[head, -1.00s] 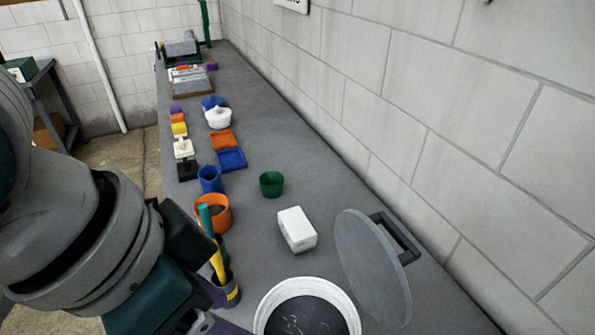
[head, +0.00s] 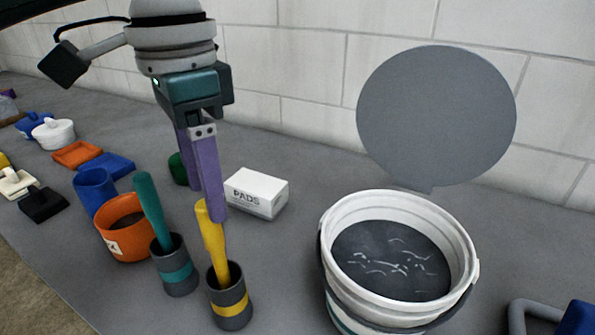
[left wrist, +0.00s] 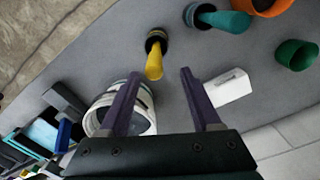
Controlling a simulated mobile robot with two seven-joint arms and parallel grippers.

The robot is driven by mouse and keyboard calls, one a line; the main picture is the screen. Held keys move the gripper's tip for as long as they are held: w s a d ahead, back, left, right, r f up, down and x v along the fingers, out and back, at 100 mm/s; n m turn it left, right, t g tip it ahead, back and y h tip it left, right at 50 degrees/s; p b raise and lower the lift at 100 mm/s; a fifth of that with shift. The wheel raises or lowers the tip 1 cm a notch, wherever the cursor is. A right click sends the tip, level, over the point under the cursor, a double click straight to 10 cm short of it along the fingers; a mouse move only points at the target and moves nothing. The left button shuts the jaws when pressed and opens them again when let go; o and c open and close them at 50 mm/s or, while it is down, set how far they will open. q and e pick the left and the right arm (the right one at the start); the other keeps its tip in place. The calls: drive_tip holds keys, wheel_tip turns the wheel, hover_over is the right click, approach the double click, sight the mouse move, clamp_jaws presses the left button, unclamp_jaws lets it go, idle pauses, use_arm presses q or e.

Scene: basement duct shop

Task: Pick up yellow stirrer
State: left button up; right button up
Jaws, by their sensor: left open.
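The yellow stirrer (head: 211,240) stands leaning in a dark grey cup with a yellow band (head: 230,303). In the left wrist view the stirrer (left wrist: 154,64) shows its upper end between the fingertips, with its cup (left wrist: 156,38) beyond. My left gripper (head: 207,202) points down from above, its purple fingers apart. One finger overlaps the stirrer's top in the head view; whether they touch I cannot tell. The left gripper (left wrist: 160,77) holds nothing. My right gripper is not in view.
A teal stirrer (head: 149,208) in a teal-banded cup (head: 175,270) stands close left. A white bucket (head: 329,225) of dark contents is at right, with a round grey disc (head: 437,115) behind. A white PADS box (head: 258,193) and orange pot (head: 125,245) are nearby.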

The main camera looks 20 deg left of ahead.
sight(212, 233)
use_arm(q)
drive_tip(key=shift+d+f, duration=0.1)
drive_tip(key=shift+f, duration=0.75)
drive_tip(key=f, duration=0.5)
drive_tip(key=shift+s+d, duration=0.15)
drive_tip(key=shift+s, duration=0.25)
clamp_jaws()
